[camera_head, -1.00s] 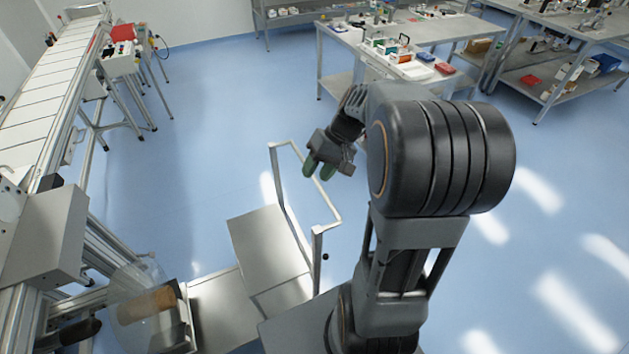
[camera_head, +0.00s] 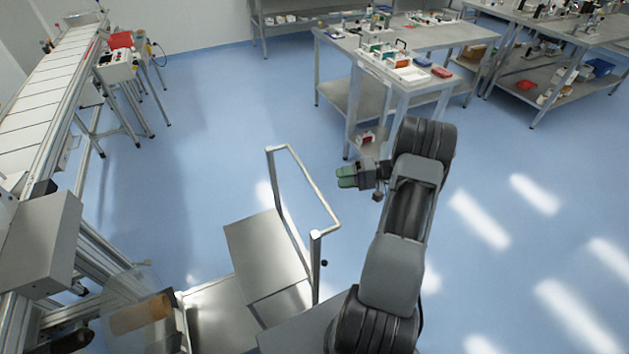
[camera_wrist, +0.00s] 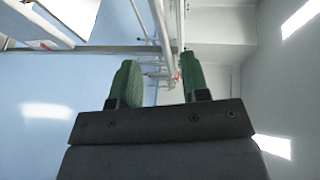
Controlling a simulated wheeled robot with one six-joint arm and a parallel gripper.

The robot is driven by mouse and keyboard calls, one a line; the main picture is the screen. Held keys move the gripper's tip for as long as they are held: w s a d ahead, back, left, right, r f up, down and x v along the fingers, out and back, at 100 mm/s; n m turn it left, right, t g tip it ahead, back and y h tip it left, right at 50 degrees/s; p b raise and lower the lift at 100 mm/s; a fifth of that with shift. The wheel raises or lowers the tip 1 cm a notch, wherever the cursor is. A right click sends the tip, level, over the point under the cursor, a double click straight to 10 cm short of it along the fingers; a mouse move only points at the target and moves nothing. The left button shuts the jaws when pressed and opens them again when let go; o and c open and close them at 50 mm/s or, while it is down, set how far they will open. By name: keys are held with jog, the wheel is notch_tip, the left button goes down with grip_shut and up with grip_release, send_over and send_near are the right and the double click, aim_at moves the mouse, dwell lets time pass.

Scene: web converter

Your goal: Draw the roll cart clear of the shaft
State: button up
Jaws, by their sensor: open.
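The roll cart (camera_head: 268,252) is a grey metal cart with an upright push handle (camera_head: 312,190) on its right side, in the lower middle of the head view. A brown roll (camera_head: 141,314) with clear film around it is at the cart's left, by the machine; the shaft in it is mostly hidden. My gripper (camera_head: 346,177) has green fingertips and is just right of the handle's top bar, apart from it and pointing left. In the wrist view the fingers (camera_wrist: 157,85) stand apart with nothing held between them.
A conveyor machine (camera_head: 48,95) runs along the left. A control stand (camera_head: 122,68) is beside it. A workbench (camera_head: 400,75) with trays and small goods stands at the back right. The blue floor (camera_head: 220,100) is clear between them.

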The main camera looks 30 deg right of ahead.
aim_at(314, 183)
jog(key=p+x, duration=0.2)
jog(key=x, duration=0.7)
jog(key=shift+w+a+f, duration=0.1)
jog(key=shift+a, duration=0.05)
grip_shut()
jog(key=shift+f, duration=0.1)
